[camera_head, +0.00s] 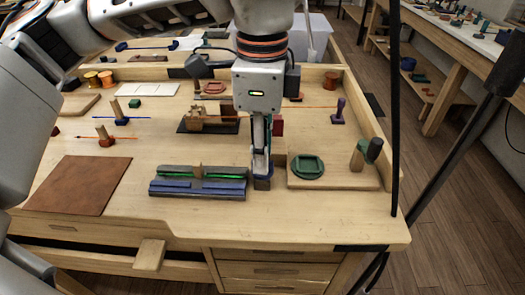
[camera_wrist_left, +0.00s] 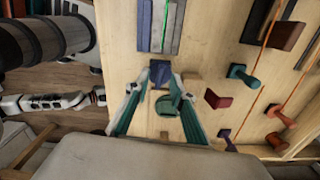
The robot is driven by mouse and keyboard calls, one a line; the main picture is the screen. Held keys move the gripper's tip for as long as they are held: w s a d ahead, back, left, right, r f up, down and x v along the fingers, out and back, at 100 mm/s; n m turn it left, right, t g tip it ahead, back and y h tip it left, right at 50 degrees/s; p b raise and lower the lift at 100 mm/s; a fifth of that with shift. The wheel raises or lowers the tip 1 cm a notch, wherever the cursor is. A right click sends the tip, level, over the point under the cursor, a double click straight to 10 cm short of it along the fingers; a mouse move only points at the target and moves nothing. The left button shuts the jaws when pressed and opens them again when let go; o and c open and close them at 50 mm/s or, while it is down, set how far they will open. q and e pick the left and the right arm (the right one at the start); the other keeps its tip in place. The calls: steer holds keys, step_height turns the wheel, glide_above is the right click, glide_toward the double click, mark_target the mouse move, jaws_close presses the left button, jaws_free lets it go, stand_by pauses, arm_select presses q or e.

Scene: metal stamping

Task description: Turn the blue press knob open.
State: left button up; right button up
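A small dark blue block-shaped knob (camera_head: 262,184) stands on the wooden bench just right of the blue-grey bars with green strips (camera_head: 198,183). In the left wrist view the blue knob (camera_wrist_left: 160,73) is between and slightly beyond my fingertips. My left gripper (camera_head: 262,174) points down, its tips right at the knob. In the wrist view my left gripper (camera_wrist_left: 157,84) has its two green fingers spread, with gaps showing beside the knob. I cannot tell whether a finger touches it. The fingers hide part of the knob in the head view. My right gripper is not in view.
Close on the right is a wooden board (camera_head: 335,185) with a green disc (camera_head: 307,167) and a peg with a dark green head (camera_head: 373,149). A brown mat (camera_head: 80,186) lies left. A dark red block (camera_head: 277,126) is behind the gripper. A black cable hangs at right.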

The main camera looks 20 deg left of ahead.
arm_select(q)
step_height(320, 180, up, 11)
steer(key=shift+r, duration=0.15)
stand_by(0.6)
